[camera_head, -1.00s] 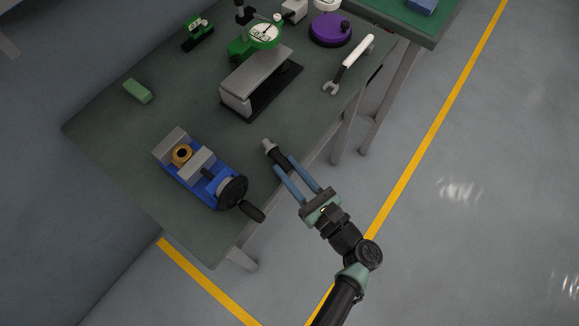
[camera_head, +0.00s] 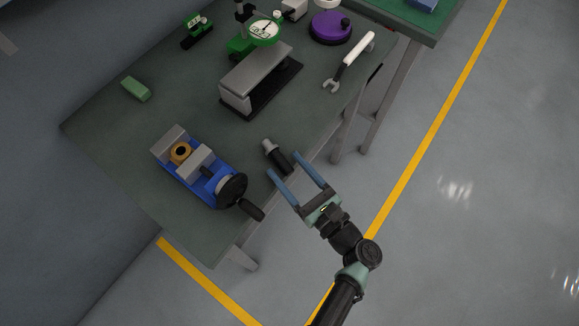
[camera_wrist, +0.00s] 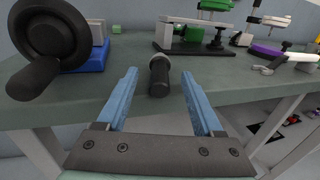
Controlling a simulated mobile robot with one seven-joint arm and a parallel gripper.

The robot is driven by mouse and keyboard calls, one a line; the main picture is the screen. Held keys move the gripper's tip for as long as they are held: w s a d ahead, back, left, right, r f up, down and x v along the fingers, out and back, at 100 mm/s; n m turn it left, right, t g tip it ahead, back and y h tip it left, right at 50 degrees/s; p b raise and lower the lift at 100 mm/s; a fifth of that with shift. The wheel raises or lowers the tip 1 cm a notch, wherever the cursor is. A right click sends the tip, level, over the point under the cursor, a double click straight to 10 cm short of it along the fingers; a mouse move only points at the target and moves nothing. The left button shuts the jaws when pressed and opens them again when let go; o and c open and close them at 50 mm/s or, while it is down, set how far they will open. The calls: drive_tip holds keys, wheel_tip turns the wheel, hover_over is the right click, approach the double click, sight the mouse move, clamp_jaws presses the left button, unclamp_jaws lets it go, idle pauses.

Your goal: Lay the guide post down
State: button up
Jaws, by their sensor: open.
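The guide post (camera_head: 279,160), a short black cylinder with a grey end, lies on its side on the green workbench (camera_head: 110,170) close to its front edge. In the wrist view the post (camera_wrist: 159,80) points its black end at me, with the grey end farther away. My gripper (camera_head: 297,163) is open and empty, just off the post's near end. In the wrist view the two blue fingers of my gripper (camera_wrist: 159,72) stand on either side of the post, with gaps.
A blue vise (camera_head: 188,188) holding a copper-coloured ring (camera_head: 180,152) stands left of the post, its black handwheel (camera_head: 232,189) nearest. A grey block on a black base (camera_head: 257,78), a wrench (camera_head: 350,62), a purple round device (camera_head: 330,28) and a green block (camera_head: 136,88) lie farther back.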

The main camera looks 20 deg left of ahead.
drive_tip(key=o, duration=0.5)
wheel_tip(320, 180, up, 7)
drive_tip(key=p, duration=0.7)
drive_tip(key=shift+r, duration=0.1)
